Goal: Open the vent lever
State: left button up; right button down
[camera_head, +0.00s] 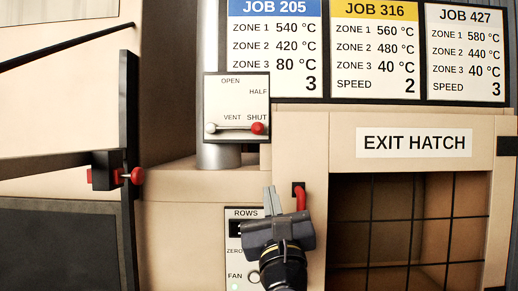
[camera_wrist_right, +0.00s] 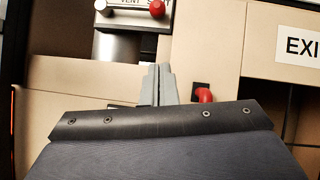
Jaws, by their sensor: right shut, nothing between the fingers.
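The vent lever (camera_head: 236,127) is a thin bar on a white plate (camera_head: 236,92) marked OPEN, HALF, VENT and SHUT, mounted in front of a grey pipe. It lies about level, with its red knob (camera_head: 258,128) at the right under SHUT and a pale pivot at the left. In the right wrist view the red knob (camera_wrist_right: 157,8) is at the top edge, beyond the fingers. My right gripper (camera_head: 271,190) is shut and empty. Its fingers point up, below the lever and apart from it; they also show in the right wrist view (camera_wrist_right: 158,70). My left gripper is out of view.
A red handle (camera_head: 301,198) sticks out just right of my right fingers. A panel marked ROWS and FAN (camera_head: 238,213) is partly hidden behind my gripper. The exit hatch (camera_head: 410,230) is at right.

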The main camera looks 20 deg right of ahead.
aim_at(235, 128)
jog(key=p+x, duration=0.2)
jog(key=x, duration=0.2)
jog(key=r+p+x, duration=0.1)
jog(key=p+x, duration=0.1)
jog(key=x, duration=0.2)
jog(key=s+p+x, duration=0.1)
jog(key=p+x, duration=0.1)
jog(key=x, duration=0.2)
jog(key=shift+a+r, duration=0.35)
jog(key=shift+r, duration=0.1)
jog(key=shift+w+r, duration=0.15)
jog(key=shift+r, duration=0.35)
jog(key=shift+a, duration=0.1)
